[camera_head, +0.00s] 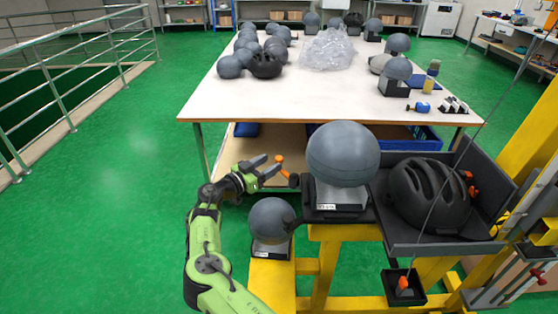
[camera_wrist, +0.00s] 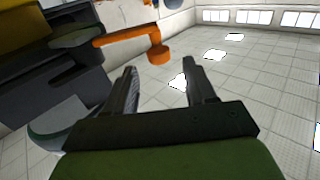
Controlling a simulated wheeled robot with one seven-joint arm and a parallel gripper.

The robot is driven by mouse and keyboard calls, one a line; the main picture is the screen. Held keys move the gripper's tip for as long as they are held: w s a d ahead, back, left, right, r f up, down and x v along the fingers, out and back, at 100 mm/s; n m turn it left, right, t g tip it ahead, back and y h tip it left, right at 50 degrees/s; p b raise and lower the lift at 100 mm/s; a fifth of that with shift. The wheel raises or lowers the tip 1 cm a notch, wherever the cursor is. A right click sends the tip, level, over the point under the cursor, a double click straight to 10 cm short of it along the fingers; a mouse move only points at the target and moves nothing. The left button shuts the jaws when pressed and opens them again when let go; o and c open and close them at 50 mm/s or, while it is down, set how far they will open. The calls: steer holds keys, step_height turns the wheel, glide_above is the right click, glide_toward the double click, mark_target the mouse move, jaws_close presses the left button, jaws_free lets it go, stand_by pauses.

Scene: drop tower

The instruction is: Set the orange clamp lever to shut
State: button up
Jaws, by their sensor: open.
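The orange clamp lever (camera_wrist: 125,37) shows in the wrist view. It runs sideways from a dark block (camera_wrist: 60,70) to a round orange knob (camera_wrist: 160,53). My gripper (camera_wrist: 159,66) is open, with its two dark fingers apart and the knob just beyond and roughly between their tips. I cannot tell whether either finger touches it. In the head view, the lever's orange end (camera_head: 279,159) is close by my gripper (camera_head: 272,167), left of the grey ball-shaped headform (camera_head: 343,152) on its dark stand. The lever's pivot is hard to make out there.
A black helmet (camera_head: 429,193) lies in a dark tray right of the headform. Another headform (camera_head: 271,220) sits lower, on a yellow step near my arm. A white table (camera_head: 290,95) with several headforms stands behind. Green floor (camera_head: 120,215) is clear on the left.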

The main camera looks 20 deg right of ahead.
mark_target(276, 160)
steer(key=x, duration=0.5)
steer(key=shift+d+b, duration=0.15)
steer(key=shift+b, duration=0.2)
steer(key=shift+c, duration=0.3)
jaws_close()
